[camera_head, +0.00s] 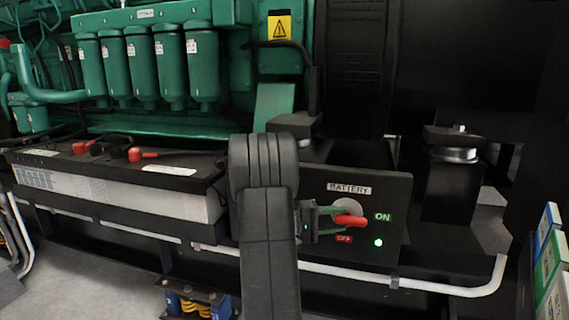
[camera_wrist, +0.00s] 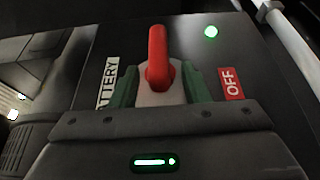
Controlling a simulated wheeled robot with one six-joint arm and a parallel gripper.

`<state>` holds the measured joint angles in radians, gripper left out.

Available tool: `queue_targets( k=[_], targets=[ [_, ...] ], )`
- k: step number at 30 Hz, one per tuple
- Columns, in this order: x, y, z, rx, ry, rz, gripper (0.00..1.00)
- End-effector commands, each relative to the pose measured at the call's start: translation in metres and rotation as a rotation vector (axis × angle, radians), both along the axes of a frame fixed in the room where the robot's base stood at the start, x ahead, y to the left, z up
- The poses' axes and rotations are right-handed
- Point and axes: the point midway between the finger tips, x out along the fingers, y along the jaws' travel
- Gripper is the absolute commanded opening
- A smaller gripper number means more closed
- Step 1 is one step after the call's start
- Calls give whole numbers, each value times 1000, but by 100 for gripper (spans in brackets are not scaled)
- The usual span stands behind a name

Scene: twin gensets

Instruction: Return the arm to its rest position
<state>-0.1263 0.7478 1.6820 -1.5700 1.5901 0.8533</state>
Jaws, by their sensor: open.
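My gripper (camera_head: 336,219) is in front of the battery switch panel (camera_head: 385,195), with my dark arm rising in the middle of the head view. Its two green fingers are apart, on either side of the red switch handle (camera_head: 350,221). In the wrist view the red handle (camera_wrist: 158,58) stands between the open fingers (camera_wrist: 161,86), with a visible gap on each side. The handle points toward the ON label (camera_head: 383,217). A green lamp (camera_head: 378,242) is lit beside it. The OFF label (camera_wrist: 231,83) shows in the wrist view.
A battery (camera_head: 120,185) with red terminal caps lies left of my arm. Green engine filters (camera_head: 160,65) stand behind it. A white pipe (camera_head: 440,290) runs below the panel. A black mount (camera_head: 452,180) stands to the right. Grey floor (camera_head: 85,285) shows at lower left.

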Motion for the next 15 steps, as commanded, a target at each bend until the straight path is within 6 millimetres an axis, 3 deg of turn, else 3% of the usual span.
queue_targets(
  k=[15],
  targets=[
    [0, 7, 0, 1, 1, 2, 42]
  ],
)
